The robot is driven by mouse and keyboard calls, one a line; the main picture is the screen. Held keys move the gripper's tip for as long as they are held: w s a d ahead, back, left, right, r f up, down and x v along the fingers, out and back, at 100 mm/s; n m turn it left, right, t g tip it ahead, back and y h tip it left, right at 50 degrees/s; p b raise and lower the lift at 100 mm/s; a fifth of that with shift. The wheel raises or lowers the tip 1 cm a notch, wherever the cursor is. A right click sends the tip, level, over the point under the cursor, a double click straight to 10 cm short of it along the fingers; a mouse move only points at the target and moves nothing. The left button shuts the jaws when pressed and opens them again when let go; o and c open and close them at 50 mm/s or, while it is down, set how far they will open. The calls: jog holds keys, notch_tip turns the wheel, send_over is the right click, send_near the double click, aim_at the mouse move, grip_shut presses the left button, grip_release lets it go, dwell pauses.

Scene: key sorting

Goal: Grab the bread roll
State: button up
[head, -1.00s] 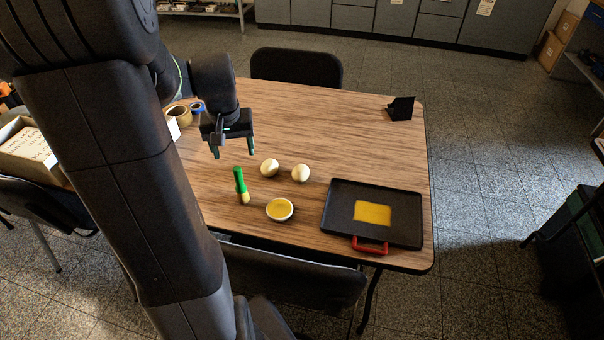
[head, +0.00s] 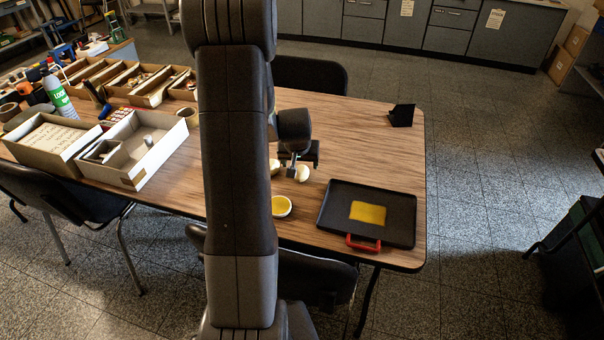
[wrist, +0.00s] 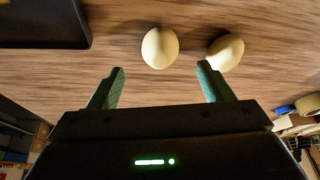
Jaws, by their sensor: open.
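Two pale, cream, rounded bread-roll-like things lie on the wooden table. One roll (head: 302,174) is at my gripper; in the wrist view this roll (wrist: 160,47) lies just ahead of the gap between the fingers. The other roll (head: 275,167) is partly hidden behind my arm; in the wrist view this roll (wrist: 226,52) lies beyond the right fingertip. My gripper (head: 303,166) is open and empty. In the wrist view my gripper (wrist: 160,72) shows both green-tipped fingers apart. I cannot tell whether it touches the roll.
A black tray (head: 335,215) with a yellow square and a red handle lies to the right. A bowl with yellow contents (head: 281,206) is in front. A black stand (head: 401,115) is at the back right. Boxes (head: 168,165) fill the left.

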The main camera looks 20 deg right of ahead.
aim_at(300, 170)
jog(key=shift+p+x, duration=0.3)
jog(key=shift+x, duration=3.1)
jog(key=shift+s+a, duration=0.1)
jog(key=c, duration=1)
